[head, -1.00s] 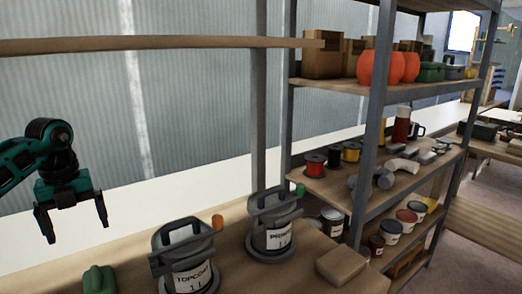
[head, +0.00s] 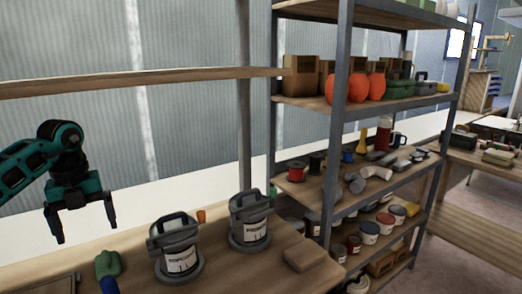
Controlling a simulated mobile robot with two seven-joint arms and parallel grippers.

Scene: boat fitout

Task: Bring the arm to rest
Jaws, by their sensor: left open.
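My left gripper (head: 84,225) is at the left of the head view, on a dark and teal arm. Its two fingers point down and stand apart, with nothing between them. It hangs above the left part of the wooden bench (head: 215,283), clear of the things there. My right gripper does not show.
A green object (head: 108,264) lies on the bench below the gripper. Two grey-lidded cans, one (head: 176,250) left and one (head: 250,222) right, stand beyond it. A tan block (head: 306,254) lies right of them. A stocked metal shelf (head: 341,107) stands at the right. A wooden rail (head: 150,77) crosses above.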

